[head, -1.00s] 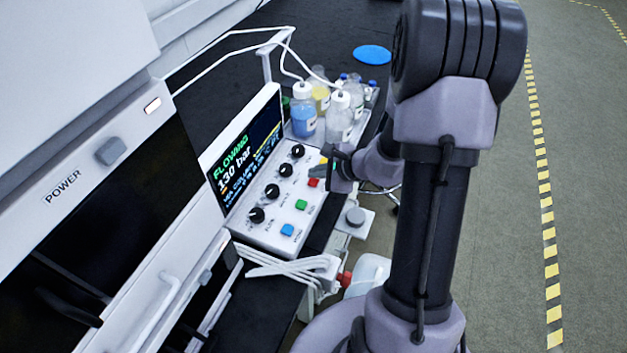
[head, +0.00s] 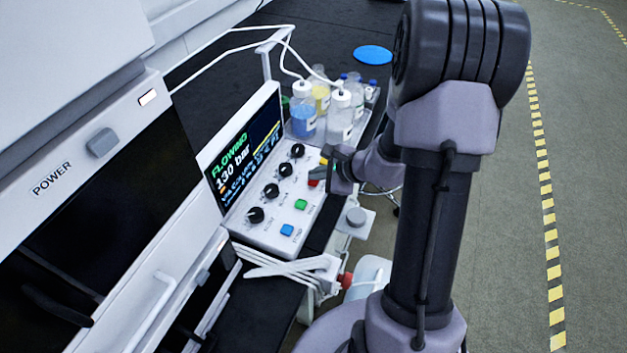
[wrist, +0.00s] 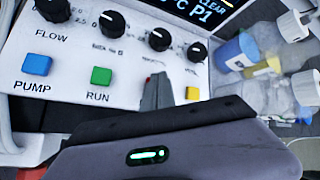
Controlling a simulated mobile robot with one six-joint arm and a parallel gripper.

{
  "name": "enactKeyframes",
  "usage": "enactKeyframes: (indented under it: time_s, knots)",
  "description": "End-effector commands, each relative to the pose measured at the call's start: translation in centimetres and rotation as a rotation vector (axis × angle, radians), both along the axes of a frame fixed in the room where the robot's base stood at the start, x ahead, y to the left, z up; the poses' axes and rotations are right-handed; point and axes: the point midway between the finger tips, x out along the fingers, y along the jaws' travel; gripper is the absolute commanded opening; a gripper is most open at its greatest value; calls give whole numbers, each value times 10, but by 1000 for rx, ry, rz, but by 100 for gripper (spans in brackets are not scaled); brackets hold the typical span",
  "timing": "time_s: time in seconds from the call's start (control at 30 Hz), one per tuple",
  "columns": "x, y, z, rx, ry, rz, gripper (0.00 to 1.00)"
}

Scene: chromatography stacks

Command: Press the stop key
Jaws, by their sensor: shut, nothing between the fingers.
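The control panel (head: 262,222) has a row of coloured keys along its front. The blue key (wrist: 37,64) is labelled PUMP and the green key (wrist: 101,75) RUN. A red key (head: 313,183) lies between the green key and the yellow key (head: 323,161); its label is not readable. My gripper (head: 322,170) is shut and empty, its fingertips at the red key. In the wrist view the fingers (wrist: 158,90) cover nearly all of that key, so I cannot tell whether they touch it. The screen (head: 243,145) reads FLOWING, 130 bar.
Black knobs (head: 271,190) stand behind the keys. Bottles with tubes, one of them blue (head: 303,118), stand in a tray beyond the panel. A white instrument with a POWER button (head: 101,143) is at left. A grey knob (head: 356,216) is below my gripper.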

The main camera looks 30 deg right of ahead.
Motion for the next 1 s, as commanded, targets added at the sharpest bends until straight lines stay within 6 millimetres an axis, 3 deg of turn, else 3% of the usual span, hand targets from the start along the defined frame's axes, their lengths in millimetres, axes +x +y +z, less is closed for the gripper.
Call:
enactKeyframes:
  time_s: [1.0]
  knots:
    - [0,0,-8,0,0,0,0]
